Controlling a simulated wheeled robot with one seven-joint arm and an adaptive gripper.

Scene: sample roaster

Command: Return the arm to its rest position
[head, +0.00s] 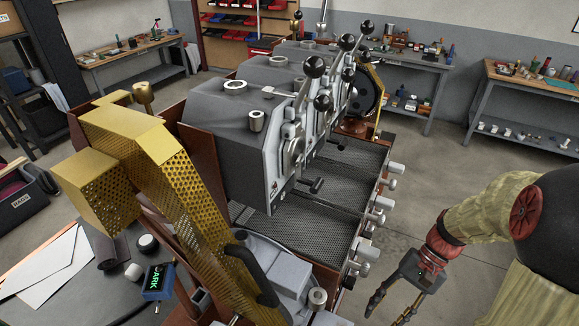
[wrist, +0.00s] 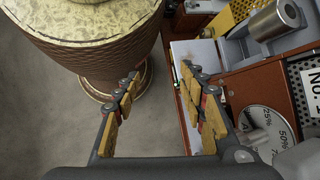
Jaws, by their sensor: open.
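My gripper (head: 394,302) hangs low at the lower right of the head view, at the end of my bent arm. Its fingers point down and are apart. In the wrist view the two fingers (wrist: 161,75) are spread with nothing between them. The sample roaster (head: 222,108) stands to the left of my gripper, with a gap of floor between its row of knobs and my gripper in the head view. In the wrist view, part of the roaster with a percentage dial (wrist: 268,128) lies to the right of the fingers.
In the wrist view a large round brown body with a speckled gold top (wrist: 85,18) stands close to the left finger; I cannot tell what it is. Workbenches (head: 415,73) and (head: 535,92) stand at the back. The floor (head: 440,180) between them and my arm is clear.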

